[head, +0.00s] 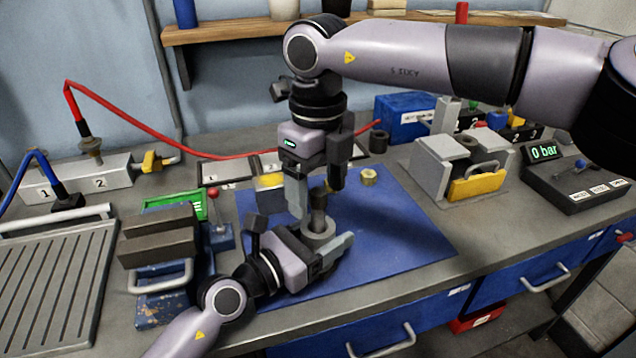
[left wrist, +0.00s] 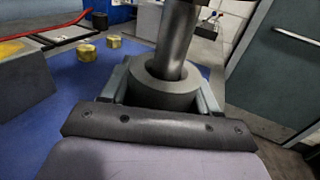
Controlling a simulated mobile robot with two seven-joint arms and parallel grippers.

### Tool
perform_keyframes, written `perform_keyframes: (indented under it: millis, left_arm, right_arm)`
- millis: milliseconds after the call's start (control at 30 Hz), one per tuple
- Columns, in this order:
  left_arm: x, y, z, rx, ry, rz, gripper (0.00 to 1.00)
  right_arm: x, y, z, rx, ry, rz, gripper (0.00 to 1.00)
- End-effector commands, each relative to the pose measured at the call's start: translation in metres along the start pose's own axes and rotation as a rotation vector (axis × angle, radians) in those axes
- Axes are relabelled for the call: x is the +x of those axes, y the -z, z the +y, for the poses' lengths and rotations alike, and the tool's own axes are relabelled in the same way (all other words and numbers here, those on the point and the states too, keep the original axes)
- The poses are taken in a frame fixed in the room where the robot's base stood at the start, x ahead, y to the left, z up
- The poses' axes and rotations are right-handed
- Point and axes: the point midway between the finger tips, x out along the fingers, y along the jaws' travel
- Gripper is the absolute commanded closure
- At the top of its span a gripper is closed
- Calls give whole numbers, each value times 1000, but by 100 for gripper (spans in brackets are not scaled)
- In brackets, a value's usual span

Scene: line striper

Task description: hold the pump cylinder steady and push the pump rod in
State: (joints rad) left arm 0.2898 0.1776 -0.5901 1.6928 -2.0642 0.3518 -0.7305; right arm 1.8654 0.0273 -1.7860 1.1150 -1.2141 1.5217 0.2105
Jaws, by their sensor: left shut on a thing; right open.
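The pump cylinder (head: 318,236) is a short grey ring-shaped body on the blue mat (head: 405,225). It also shows in the left wrist view (left wrist: 160,92) between the fingers. My left gripper (head: 328,246) is shut on the cylinder from the front. The dark pump rod (head: 318,203) stands upright out of the cylinder's top; in the left wrist view the rod (left wrist: 176,40) rises out of frame. My right gripper (head: 316,200) is open and points down, its fingers on either side above the rod. Whether it touches the rod I cannot tell.
Small brass-coloured parts (head: 368,177) lie behind on the mat. A grey vise-like block with a yellow handle (head: 476,186) and a gauge reading 0 bar (head: 544,152) stand at right. A dark-jawed vise (head: 158,240) is at left. The mat's right side is clear.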

Motion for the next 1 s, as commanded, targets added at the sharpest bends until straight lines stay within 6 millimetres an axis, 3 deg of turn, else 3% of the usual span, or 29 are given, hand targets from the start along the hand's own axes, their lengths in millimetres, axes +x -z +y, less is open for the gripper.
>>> perform_keyframes:
  millis: [167,1000]
  left_arm:
    - [0,2,0,0,1,5,100]
    - [0,2,0,0,1,5,100]
  right_arm:
    - [-4,0,0,0,0,-2,24]
    - [-64,0,0,0,0,-2,24]
